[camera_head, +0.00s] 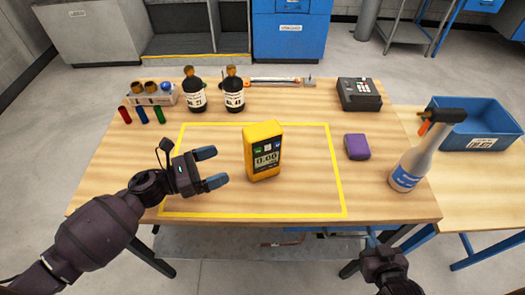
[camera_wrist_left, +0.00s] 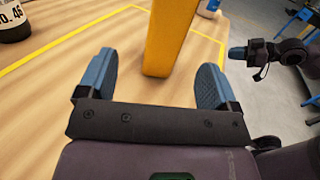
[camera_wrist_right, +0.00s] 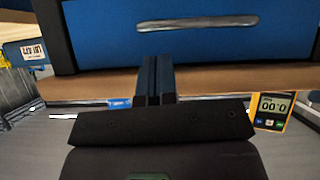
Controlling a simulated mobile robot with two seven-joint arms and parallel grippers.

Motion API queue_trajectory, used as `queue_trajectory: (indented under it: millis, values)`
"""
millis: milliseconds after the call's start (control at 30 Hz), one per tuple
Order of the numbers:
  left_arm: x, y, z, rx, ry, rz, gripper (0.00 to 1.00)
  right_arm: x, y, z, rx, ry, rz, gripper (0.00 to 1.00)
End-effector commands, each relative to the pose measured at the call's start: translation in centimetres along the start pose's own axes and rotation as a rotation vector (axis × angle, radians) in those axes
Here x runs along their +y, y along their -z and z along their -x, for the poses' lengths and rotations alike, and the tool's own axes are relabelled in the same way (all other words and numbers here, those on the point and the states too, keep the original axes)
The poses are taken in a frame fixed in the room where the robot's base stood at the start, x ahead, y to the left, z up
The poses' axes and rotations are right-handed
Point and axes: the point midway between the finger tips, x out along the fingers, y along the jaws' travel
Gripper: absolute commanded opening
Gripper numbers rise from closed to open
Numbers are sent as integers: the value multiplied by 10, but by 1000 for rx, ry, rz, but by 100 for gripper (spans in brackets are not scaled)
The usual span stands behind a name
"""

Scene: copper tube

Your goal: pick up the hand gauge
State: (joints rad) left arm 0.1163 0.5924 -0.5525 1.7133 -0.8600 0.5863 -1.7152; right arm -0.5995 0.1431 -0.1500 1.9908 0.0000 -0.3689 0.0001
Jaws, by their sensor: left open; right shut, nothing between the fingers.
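The hand gauge (camera_head: 263,151) is a yellow box with a dark face and a display reading 0.00. It stands upright on the wooden table inside a yellow outline. My left gripper (camera_head: 213,168) is open just left of it, fingers pointing at it. In the left wrist view the gauge's yellow side (camera_wrist_left: 168,38) is ahead of the open fingers (camera_wrist_left: 155,82), nearer the right finger. It also shows in the right wrist view (camera_wrist_right: 272,111). My right gripper (camera_wrist_right: 156,78) is shut and empty. In the head view it is below the table's front edge (camera_head: 385,262).
Two dark bottles (camera_head: 196,96) and a rack of small containers (camera_head: 152,94) stand at the back left. A purple block (camera_head: 357,147) and a spray bottle (camera_head: 416,165) stand to the right. A dark keypad device (camera_head: 359,95) is behind. A blue bin (camera_head: 480,122) sits on the side table.

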Motion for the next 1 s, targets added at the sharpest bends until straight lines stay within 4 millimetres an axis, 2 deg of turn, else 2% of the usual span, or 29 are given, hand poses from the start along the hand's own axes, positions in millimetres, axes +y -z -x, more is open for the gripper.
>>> queue_trajectory:
  millis: [133, 267, 500, 667, 867, 1000]
  values:
    - [-1, 2, -3, 13, 32, -39, 85, 0, -5, 3, -12, -1, -1, 0]
    - [-2, 1, -16, 11, 31, -37, 85, 1, -4, 5, -14, -2, -2, 0]
    - [-3, 1, -50, 10, 29, -34, 85, 1, 6, 7, -4, -2, -2, 0]
    - [-5, 3, -61, 11, 29, -33, 85, 1, 14, 6, 9, -1, -1, 0]
    - [-10, 3, -87, 10, 28, -32, 85, 1, 28, 9, 22, 0, -1, 0]
    - [-10, 5, -102, 10, 28, -34, 85, 2, 30, 10, 23, 0, -1, 0]
